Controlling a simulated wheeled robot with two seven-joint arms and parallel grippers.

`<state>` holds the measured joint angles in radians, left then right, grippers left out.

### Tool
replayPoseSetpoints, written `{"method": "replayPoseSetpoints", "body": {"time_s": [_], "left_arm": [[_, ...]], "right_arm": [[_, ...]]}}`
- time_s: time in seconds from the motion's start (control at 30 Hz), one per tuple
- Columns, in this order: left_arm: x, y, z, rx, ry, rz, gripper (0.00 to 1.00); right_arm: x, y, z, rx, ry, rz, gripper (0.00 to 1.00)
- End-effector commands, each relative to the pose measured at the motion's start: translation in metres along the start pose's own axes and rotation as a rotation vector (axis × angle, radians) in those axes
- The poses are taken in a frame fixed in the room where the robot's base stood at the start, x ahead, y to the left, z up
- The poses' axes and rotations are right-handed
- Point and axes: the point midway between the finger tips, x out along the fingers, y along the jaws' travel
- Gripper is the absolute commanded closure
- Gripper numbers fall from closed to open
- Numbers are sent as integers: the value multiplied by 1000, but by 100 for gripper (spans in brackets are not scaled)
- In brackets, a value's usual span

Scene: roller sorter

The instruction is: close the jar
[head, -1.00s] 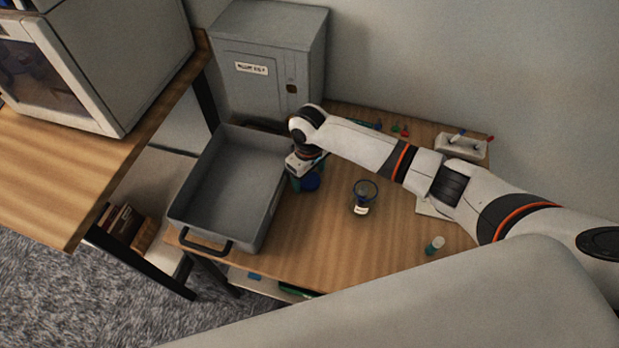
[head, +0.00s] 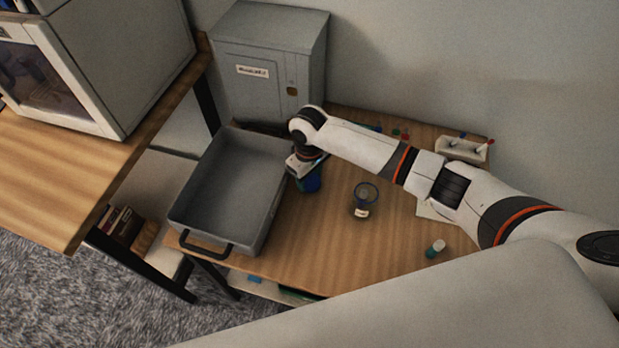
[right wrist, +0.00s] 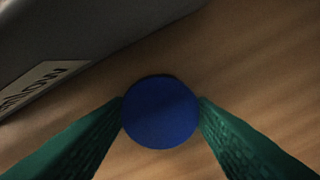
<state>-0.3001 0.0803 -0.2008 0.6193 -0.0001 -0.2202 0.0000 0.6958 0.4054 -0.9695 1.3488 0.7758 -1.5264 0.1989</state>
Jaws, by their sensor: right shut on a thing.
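My right gripper (right wrist: 160,110) is shut on a round blue thing (right wrist: 160,113), one green finger touching each side. From above it shows a flat blue disc, like a lid; how tall it is cannot be told there. In the head view the blue thing (head: 311,183) sits under the right wrist, just right of the grey tray, and the arm partly hides it. A small glass jar (head: 362,212) with a dark round rim and a pale label stands upright on the table, to the right of the gripper. My left gripper is not in view.
The large grey tray (head: 192,222) stands close to the left of the gripper. A grey cabinet (head: 262,85) is behind. A small teal-and-white bottle (head: 435,249) stands at the right. A pale holder (head: 462,150) is at the back right. The table front is clear.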

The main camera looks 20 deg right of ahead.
Motion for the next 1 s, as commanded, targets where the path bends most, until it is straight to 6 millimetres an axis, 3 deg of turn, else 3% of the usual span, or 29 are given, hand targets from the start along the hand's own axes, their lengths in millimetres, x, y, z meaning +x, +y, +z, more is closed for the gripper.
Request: {"method": "replayPoseSetpoints", "body": {"time_s": [0.3,0.5,0.9,1.0], "left_arm": [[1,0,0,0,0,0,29],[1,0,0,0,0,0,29],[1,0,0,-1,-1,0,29],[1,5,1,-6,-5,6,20]], "right_arm": [[-62,-1,1,0,-4,-1,71],[-88,0,1,1,-3,0,71],[-93,0,0,1,0,0,71],[-93,-3,0,5,0,0,71]]}}
